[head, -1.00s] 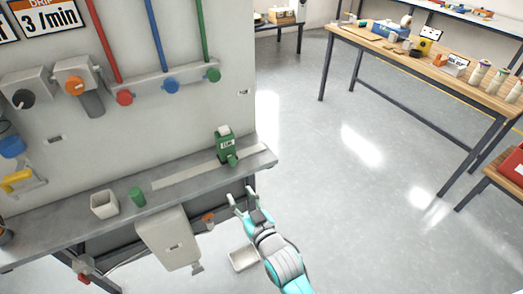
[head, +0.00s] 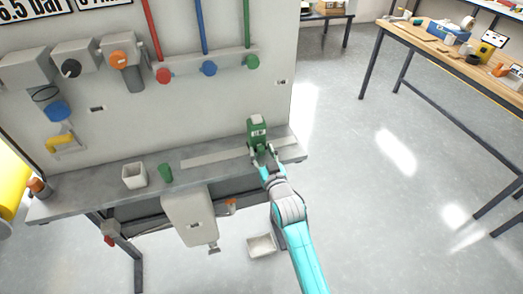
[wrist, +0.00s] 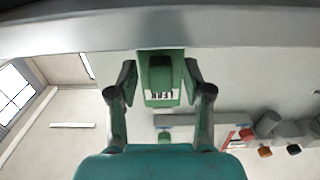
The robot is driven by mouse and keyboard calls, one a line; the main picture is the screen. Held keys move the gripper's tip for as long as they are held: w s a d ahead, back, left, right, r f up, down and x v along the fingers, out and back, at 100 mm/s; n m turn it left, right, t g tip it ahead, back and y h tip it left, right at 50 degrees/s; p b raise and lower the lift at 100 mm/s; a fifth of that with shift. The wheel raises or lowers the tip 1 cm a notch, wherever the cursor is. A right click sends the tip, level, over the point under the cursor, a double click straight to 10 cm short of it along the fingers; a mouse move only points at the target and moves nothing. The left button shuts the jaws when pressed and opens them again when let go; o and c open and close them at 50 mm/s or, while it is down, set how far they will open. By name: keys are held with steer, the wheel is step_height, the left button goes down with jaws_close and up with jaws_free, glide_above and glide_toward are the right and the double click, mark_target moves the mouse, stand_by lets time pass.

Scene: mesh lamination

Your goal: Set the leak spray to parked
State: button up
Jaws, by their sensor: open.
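The leak spray (head: 257,129) is a green body with a pale top and a white label. It stands upright on the right part of the grey ledge in the head view. In the wrist view the leak spray (wrist: 161,75) shows upside down, with its label reading LEAK. My gripper (head: 264,154) is open at the near side of the spray. In the wrist view one finger of my gripper (wrist: 160,88) is on each side of the green body, with small gaps apparent. The lower part of the spray is partly hidden by the fingers in the head view.
The grey ledge (head: 95,196) also carries a white square cup (head: 134,175) and a green cylinder (head: 166,173), left of the spray. A pale strip (head: 215,155) runs along the ledge. A pale box (head: 190,215) hangs below. A wooden workbench (head: 440,60) stands at right, with open floor between.

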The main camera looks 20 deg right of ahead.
steer(key=shift+w, duration=0.45)
jaws_close()
